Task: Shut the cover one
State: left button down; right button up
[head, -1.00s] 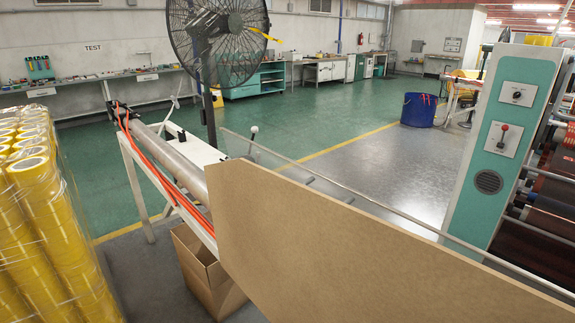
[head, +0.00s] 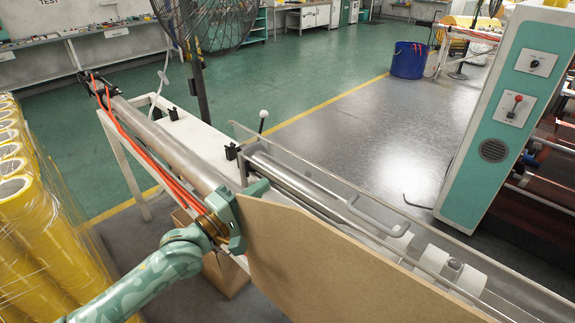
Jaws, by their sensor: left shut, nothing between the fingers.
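A clear cover (head: 320,180) with a thin rim runs along the back of the rewinding machine, over or behind its metal rollers. A grey bar handle (head: 375,215) shows in front of it. I cannot tell clearly whether the cover is raised or lowered. A brown board (head: 300,255) forms the near side of the machine and hides its lower part. My left gripper (head: 240,215) is shut and empty at the left end of the brown board, close to its upper corner; I cannot tell if it touches. My right gripper is not in view.
A long grey roller (head: 165,145) on a white frame with orange hoses lies left of the board. Wrapped yellow tape rolls (head: 40,225) stand at the left. A black fan (head: 205,20), a blue bin (head: 408,60) and a teal control cabinet (head: 500,110) stand beyond. Green floor is open behind.

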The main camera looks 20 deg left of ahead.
aim_at(297, 158)
pick_arm(q)
jog(key=x, duration=0.8)
jog(key=shift+w+d+b, duration=0.1)
jog(key=shift+w+b, duration=0.25)
jog(key=shift+w, duration=0.25)
